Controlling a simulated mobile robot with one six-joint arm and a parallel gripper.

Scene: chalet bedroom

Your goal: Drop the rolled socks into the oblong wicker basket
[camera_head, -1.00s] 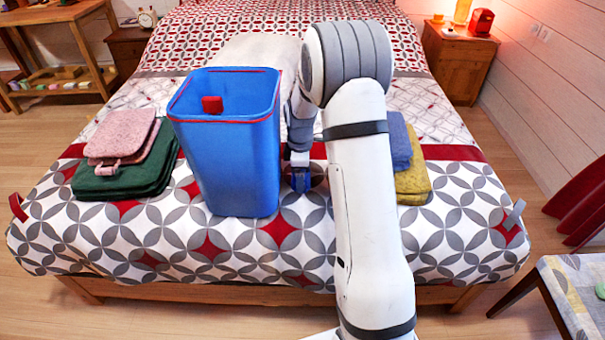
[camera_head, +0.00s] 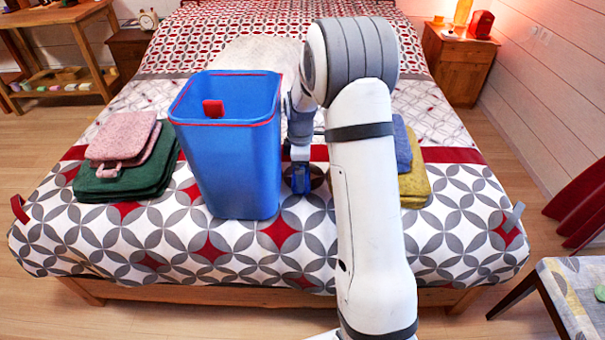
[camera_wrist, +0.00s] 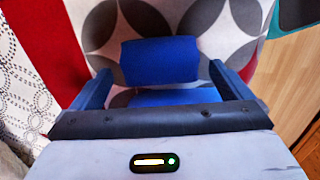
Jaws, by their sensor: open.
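A blue rolled bundle, which looks like the rolled socks (camera_wrist: 160,60), lies on the patterned bedspread in the wrist view. My gripper (camera_wrist: 160,76) is open, with one blue finger on each side of the bundle and a visible gap to it. In the head view my gripper (camera_head: 299,180) is low over the bed, just right of a tall blue bin; the socks cannot be told apart from the blue fingers there. I see no wicker basket. The tall blue bin (camera_head: 235,165) stands upright on the bed, with a red piece inside its far wall.
Folded pink (camera_head: 120,135) and green cloths (camera_head: 125,182) lie left of the bin. Folded blue (camera_head: 402,145) and yellow cloths (camera_head: 415,180) lie right of my arm. The bed's front strip (camera_head: 250,265) is clear. A patterned seat (camera_head: 570,290) stands at the lower right.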

